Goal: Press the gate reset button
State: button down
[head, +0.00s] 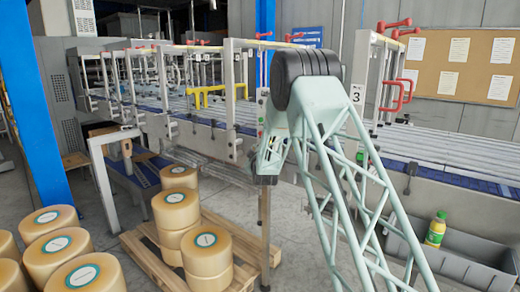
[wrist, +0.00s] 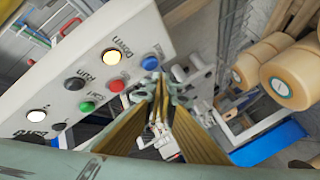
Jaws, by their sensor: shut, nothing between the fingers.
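In the wrist view a pale control panel (wrist: 135,28) carries several round buttons. A blue button (wrist: 150,63) sits at its right edge, just above my fingertips. A red button (wrist: 116,86) and a green button (wrist: 87,106) are to the left of the fingertips. Dark buttons (wrist: 75,83) and lit whitish ones (wrist: 112,57) are further left. The labels are tilted, and I cannot tell which one reads gate reset. My gripper (wrist: 160,82) is shut and empty, its tips close to the blue button; contact cannot be told.
A conveyor line with clear-sided gates (head: 215,110) runs across the back. Film rolls (head: 205,255) stand on a wooden pallet (head: 150,255) and beside it at left. A blue post (head: 35,100) stands at left. A grey bin (head: 460,255) holds a green-yellow bottle (head: 435,230).

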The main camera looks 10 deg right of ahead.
jog(key=shift+w+d+b, duration=0.6)
jog(key=shift+d+b, duration=0.15)
dwell(1.8)
jog(key=shift+a, duration=0.1)
jog(key=shift+s+a+b, duration=0.6)
jog(key=shift+a+b, duration=0.05)
dwell(0.6)
jog(key=shift+s+a+b, duration=1.1)
jog(key=shift+s+a, duration=0.5)
jog(key=shift+a, duration=0.3)
